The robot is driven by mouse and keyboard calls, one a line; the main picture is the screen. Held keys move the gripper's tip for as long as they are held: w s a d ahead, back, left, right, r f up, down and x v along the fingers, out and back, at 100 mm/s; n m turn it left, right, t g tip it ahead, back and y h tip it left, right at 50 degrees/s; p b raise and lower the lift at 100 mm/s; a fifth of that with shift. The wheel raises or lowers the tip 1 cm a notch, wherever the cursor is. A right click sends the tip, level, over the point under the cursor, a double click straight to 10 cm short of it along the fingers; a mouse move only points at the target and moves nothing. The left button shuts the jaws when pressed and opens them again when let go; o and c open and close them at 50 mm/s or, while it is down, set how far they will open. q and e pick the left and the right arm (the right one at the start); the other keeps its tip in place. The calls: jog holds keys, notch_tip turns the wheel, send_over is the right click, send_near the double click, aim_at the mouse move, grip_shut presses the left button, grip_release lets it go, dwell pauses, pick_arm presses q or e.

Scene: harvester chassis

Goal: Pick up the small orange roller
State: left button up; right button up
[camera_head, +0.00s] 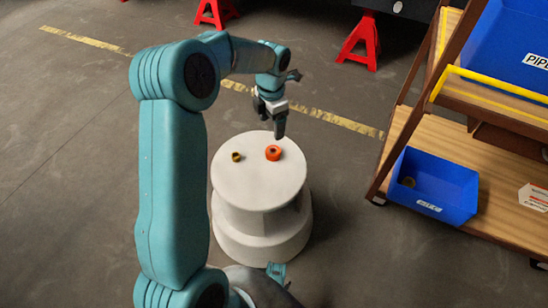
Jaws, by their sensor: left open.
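A small orange roller (273,153) with a dark hole sits on top of a round white pedestal (262,190). My left gripper (279,127) is above the far edge of the pedestal, just behind and above the roller, pointing down. It is open and empty, and appears apart from the roller. My left arm comes in from the left and reaches over to it. My right gripper does not show clearly in this view.
A small brass-coloured ring (236,157) sits left of the roller on the pedestal. A wooden shelf rack (445,139) with blue bins (432,185) stands at the right. Red stands (361,44) are at the back. The floor around the pedestal is clear.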

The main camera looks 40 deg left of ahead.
pick_arm(q)
notch_tip(320, 180, down, 8)
jog(key=shift+r+b, duration=0.2)
jog(key=shift+b, duration=0.8)
jog(key=f+b, duration=0.1)
jog(key=f, duration=0.1)
jog(key=f+b, duration=0.1)
jog(key=f, duration=0.2)
jog(key=shift+s+a+f+b, duration=0.15)
jog(key=shift+a+f+b, duration=0.05)
jog(key=shift+b, duration=0.1)
jog(key=shift+r, duration=0.1)
jog(key=shift+c, duration=0.5)
jog(key=c, duration=1)
